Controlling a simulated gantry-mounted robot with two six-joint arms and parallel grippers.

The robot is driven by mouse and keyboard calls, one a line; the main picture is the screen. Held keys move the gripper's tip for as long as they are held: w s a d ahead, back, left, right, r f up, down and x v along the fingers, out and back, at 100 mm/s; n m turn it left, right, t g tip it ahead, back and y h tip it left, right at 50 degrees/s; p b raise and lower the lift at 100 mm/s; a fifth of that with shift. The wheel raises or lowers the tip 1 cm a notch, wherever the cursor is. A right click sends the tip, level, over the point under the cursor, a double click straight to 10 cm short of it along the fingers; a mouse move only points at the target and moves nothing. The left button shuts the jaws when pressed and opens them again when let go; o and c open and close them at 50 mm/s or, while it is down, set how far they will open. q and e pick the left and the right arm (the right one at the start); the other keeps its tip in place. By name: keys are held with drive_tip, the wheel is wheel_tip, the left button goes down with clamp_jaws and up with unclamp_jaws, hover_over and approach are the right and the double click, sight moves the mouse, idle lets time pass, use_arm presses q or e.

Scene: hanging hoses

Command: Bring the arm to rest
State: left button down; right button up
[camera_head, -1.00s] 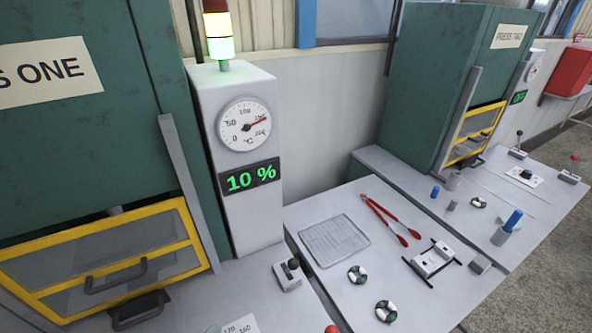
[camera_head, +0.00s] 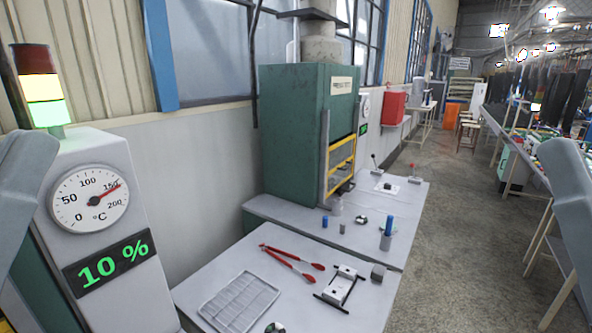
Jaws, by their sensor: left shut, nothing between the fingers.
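A smooth grey-blue part of my left arm (camera_head: 22,185) stands at the left edge, in front of the white gauge column. My left gripper is shut and empty, touching nothing that I can see; its fingertips are not clearly visible. A similar part of my right arm (camera_head: 568,200) shows at the right edge, and its gripper is out of the picture. Both arms are raised, one on each side of the view, clear of the work tables.
The gauge column (camera_head: 125,160) shows 10 % and carries a signal lamp (camera_head: 42,88). A green press (camera_head: 295,130) stands beyond. Red-handled tongs (camera_head: 290,264), a wire tray (camera_head: 240,302) and a white fixture (camera_head: 341,285) lie on the near table. An open aisle (camera_head: 445,230) runs at the right.

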use_arm(q)
wheel_tip(320, 180, up, 38)
drive_tip(key=a+n+y+p, duration=0.1)
drive_tip(key=a+y+p, duration=0.1)
drive_tip(key=p, duration=3.6)
drive_tip(key=shift+w+a+f+n+y, duration=0.25)
drive_tip(key=shift+w+n+y, duration=0.1)
drive_tip(key=shift+y, duration=0.55)
